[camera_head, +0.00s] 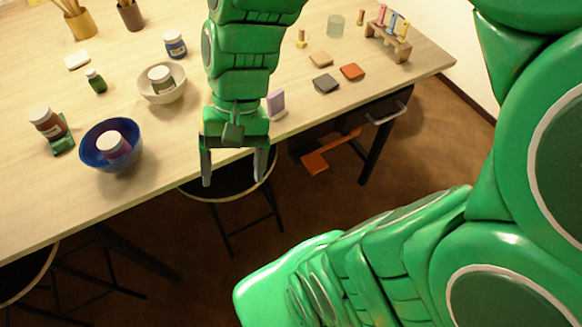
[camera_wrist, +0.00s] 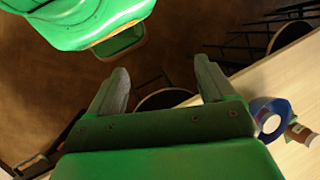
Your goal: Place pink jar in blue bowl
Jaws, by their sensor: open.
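The blue bowl (camera_head: 90,158) stands near the table's front edge at the left in the head view. A jar with a white lid and a pinkish-purple body (camera_head: 112,147) sits inside it, lid up; the bowl hides its lower part. The bowl also shows at the right edge of the wrist view (camera_wrist: 258,106), with the white lid (camera_wrist: 270,123) inside. My gripper (camera_head: 234,176) is open and empty, pointing down past the table's front edge, to the right of the bowl and apart from it. Its two spread fingers also show in the wrist view (camera_wrist: 161,70).
A cream bowl (camera_head: 148,97) holding a jar, a brown jar (camera_head: 46,122), a blue jar (camera_head: 175,44) and a green bottle (camera_head: 95,81) stand near. A purple block (camera_head: 276,103) is beside my arm. A stool (camera_head: 232,190) is below my gripper. A wooden rack (camera_head: 388,42) stands right.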

